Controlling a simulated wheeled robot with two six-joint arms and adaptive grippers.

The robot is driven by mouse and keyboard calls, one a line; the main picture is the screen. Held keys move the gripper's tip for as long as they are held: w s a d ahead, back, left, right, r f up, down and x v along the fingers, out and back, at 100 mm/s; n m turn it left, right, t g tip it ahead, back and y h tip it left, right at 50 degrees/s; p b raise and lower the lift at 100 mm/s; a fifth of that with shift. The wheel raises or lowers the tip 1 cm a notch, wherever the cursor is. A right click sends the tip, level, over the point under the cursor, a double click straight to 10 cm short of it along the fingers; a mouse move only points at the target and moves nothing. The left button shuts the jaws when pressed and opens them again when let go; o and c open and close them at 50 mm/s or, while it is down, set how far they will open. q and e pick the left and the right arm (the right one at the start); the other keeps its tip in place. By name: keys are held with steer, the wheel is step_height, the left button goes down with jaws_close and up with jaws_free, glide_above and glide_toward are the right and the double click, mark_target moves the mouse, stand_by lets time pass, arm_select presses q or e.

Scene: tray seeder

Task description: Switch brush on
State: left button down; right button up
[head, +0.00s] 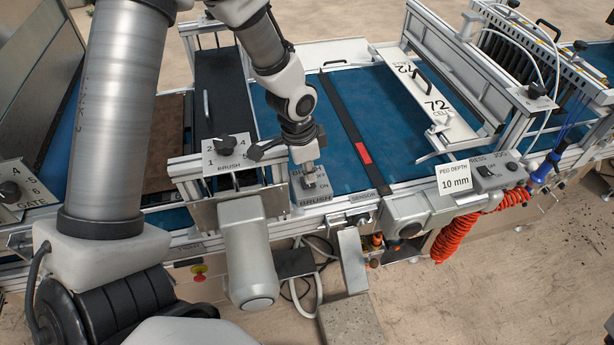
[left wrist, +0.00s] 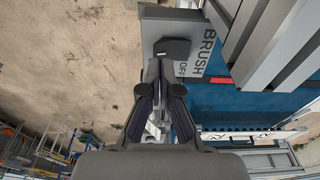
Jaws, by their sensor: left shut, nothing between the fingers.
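The brush switch box (head: 316,192) is a small light-grey block on the machine's near rail, with "BRUSH" and "ON" lettering in the head view. In the left wrist view the same box (left wrist: 160,26) shows "BRUSH" and "OFF" beside a dark rocker (left wrist: 172,48). My left gripper (head: 308,168) points down at this box, its fingertips right at the switch and partly hiding it. In the wrist view my left gripper (left wrist: 159,68) is shut and empty, with its tips near the rocker. I cannot tell whether they touch it. My right gripper is out of view.
A brush knob panel (head: 228,153) with a dial stands left of the switch, with a grey motor (head: 248,265) below it. The blue belt (head: 290,110) lies behind. A peg depth sign (head: 456,180) and a control box (head: 493,176) are to the right.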

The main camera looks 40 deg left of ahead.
mark_target(309, 186)
arm_select(q)
steer(key=shift+f+b, duration=0.8)
steer(key=shift+f, duration=0.35)
stand_by(0.4)
step_height(309, 186, up, 7)
steer(key=p, duration=0.7)
steer(key=shift+r, duration=0.1)
